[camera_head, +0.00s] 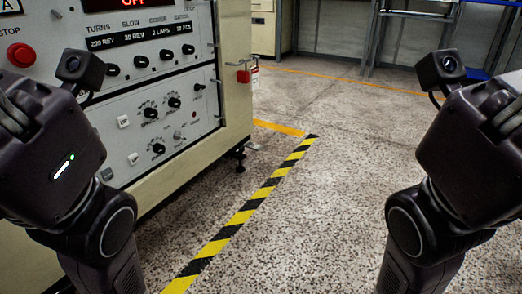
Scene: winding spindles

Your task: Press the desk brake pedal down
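No brake pedal shows in the head view. A cream control desk (233,95) stands at the left, with a panel of knobs, labels and a red OFF display (133,3). My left arm comes in from the left edge in front of the desk, and my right arm is raised at the right edge over open floor. The fingers of both grippers are not visible, so I cannot see what they hold.
A red stop button (21,54) is on the desk panel. Yellow and black tape (240,217) runs along the speckled floor beside the desk. The floor (320,220) between my arms is clear. Metal racks (405,40) stand at the back.

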